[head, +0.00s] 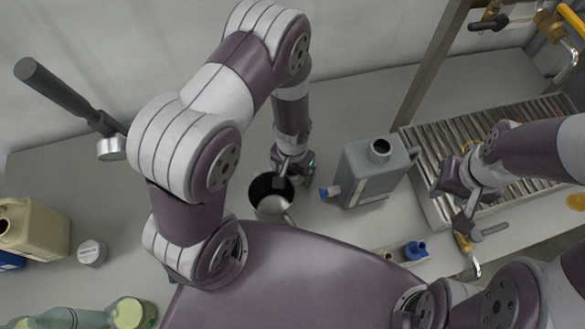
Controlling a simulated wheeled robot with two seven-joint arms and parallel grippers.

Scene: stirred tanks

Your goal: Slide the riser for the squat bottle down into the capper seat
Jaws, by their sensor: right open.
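I cannot make out the squat bottle's riser or the capper seat for certain. A metal device with a long dark lever (60,92) and a silver round head (111,149) stands at the back left; I cannot tell if it is the capper. My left gripper (284,178) points down at the mouth of a steel jug (272,208). Its dark tips overlap the jug's opening, and whether they hold anything is unclear. My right gripper (466,207) is open at the right, over the front part of a slatted rack, close to a brass tap (464,243).
A grey jerrycan (368,172) with a blue-ended spout stands right of the jug. The slatted metal rack (436,208) lies further right. A beige canister (40,230), a white cap (92,252) and green bottles (132,313) are at left. A blue fitting (415,250) lies in front.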

